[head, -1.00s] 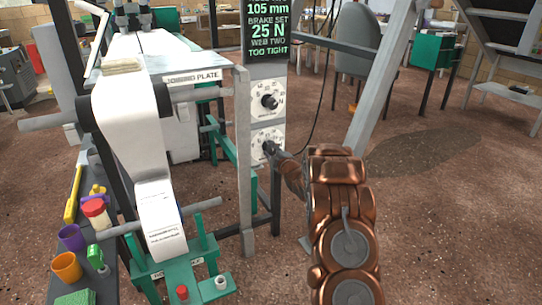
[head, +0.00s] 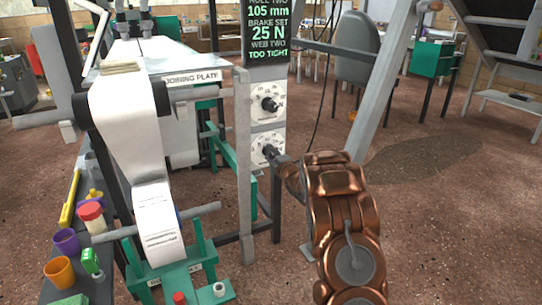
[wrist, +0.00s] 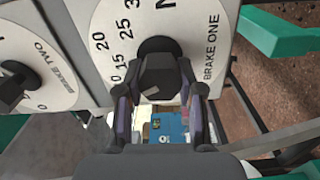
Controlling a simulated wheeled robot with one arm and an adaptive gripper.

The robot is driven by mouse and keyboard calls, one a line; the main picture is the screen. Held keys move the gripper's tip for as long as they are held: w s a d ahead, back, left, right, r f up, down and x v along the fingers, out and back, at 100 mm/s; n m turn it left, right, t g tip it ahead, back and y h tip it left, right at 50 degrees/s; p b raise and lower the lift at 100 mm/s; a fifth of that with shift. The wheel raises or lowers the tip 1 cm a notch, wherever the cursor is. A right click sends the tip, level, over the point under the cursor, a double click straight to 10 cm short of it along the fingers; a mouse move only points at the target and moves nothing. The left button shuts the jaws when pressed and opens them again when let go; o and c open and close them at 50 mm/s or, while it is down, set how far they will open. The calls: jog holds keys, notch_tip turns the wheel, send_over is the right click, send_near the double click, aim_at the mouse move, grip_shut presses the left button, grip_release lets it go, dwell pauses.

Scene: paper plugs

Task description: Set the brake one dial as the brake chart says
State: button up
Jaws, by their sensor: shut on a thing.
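The brake one dial (wrist: 108,58) is a white round face with black numbers; 0, 15, 20, 25 and 30 show in the wrist view. Its black knob (wrist: 162,75) sits between the two fingers of my gripper (wrist: 158,92), which is shut on it. I cannot tell which number the knob points at. In the head view this is the lower dial (head: 261,142) on the post, with my gripper (head: 276,158) at it from the right. A dark display (head: 269,35) above reads 105 mm, brake set 25 N, web two, too tight. I cannot make out a brake chart.
The brake two dial (head: 259,92) is directly above, and beside it at left in the wrist view (wrist: 40,55). A paper web (head: 130,120) hangs left of the post. Cups and bottles stand on a narrow shelf at lower left. The floor at right is open.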

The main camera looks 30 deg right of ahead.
jog(key=o, duration=1.2)
jog(key=shift+c, duration=0.2)
jog(key=shift+s, duration=0.15)
jog(key=s+a, duration=0.1)
jog(key=s, duration=1)
jog(key=shift+s, duration=0.35)
